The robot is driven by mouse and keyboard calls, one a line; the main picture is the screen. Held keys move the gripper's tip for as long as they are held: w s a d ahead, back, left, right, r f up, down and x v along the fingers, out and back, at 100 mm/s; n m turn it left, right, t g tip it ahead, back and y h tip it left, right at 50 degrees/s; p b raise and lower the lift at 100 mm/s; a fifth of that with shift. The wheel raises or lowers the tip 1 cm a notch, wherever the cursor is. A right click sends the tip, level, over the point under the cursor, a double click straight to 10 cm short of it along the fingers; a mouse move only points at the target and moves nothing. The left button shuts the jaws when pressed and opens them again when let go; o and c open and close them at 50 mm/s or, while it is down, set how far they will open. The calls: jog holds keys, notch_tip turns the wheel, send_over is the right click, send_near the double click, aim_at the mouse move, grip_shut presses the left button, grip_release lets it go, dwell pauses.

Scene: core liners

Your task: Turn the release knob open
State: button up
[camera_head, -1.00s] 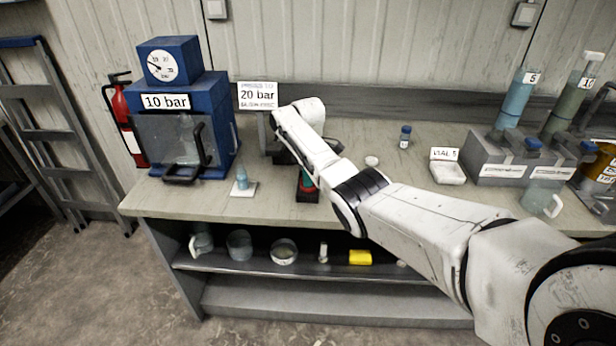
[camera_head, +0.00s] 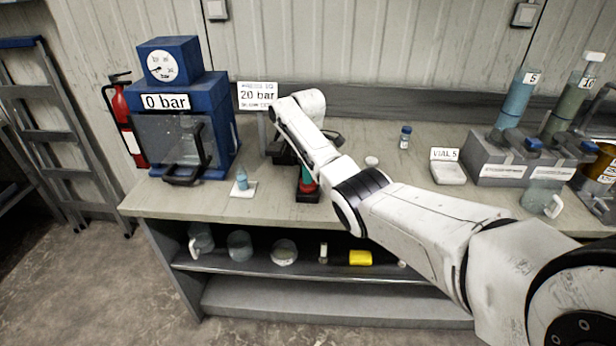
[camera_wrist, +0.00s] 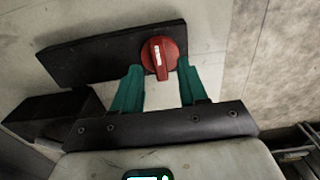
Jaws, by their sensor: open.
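The release knob (camera_wrist: 160,58) is round and red with a white mark, on a dark block (camera_wrist: 100,58) in the wrist view. Its grip bar runs nearly straight up and down in that view. In the head view the knob (camera_head: 309,187) shows red just under my gripper, near the bench's front edge. My gripper (camera_wrist: 160,68) is open, its two green fingers apart on either side of the knob's lower part. No finger visibly touches it. The press (camera_head: 219,105) is blue, and its display (camera_head: 166,101) reads 0 bar.
A sign (camera_head: 257,96) reading 20 bar stands behind my wrist. A small blue vial (camera_head: 241,179) stands on a white pad left of the knob. A white tray (camera_head: 448,174) and a grey rack (camera_head: 497,172) stand to the right.

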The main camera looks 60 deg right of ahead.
notch_tip(320, 180, up, 8)
jog(key=b, duration=0.1)
jog(key=shift+r, duration=0.25)
dwell(0.4)
jog(key=w+a+f, duration=0.1)
jog(key=a+f, duration=0.2)
jog(key=a, duration=0.1)
jog(key=w+a+f, duration=0.1)
jog(key=a+f, duration=0.3)
jog(key=w+a+f, duration=0.1)
jog(key=a+f, duration=0.2)
jog(key=a, duration=0.2)
jog(key=shift+f, duration=0.4)
jog(key=s+a+f+m, duration=0.1)
jog(key=s+a+f, duration=0.25)
jog(key=a, duration=0.35)
jog(key=s+a+f+m+t, duration=0.1)
jog(key=s+a+f, duration=0.25)
jog(key=a, duration=0.35)
jog(key=s+a+f+m, duration=0.1)
jog(key=s+a+f, duration=0.2)
jog(key=a+f, duration=0.25)
jog(key=s+a+r+m, duration=0.1)
jog(key=s+a, duration=0.3)
jog(key=s, duration=0.5)
jog(key=s+a+m, duration=0.1)
jog(key=s+a, duration=0.2)
jog(key=s, duration=0.6)
jog(key=shift+a+r, duration=0.35)
jog(key=shift+r, duration=0.05)
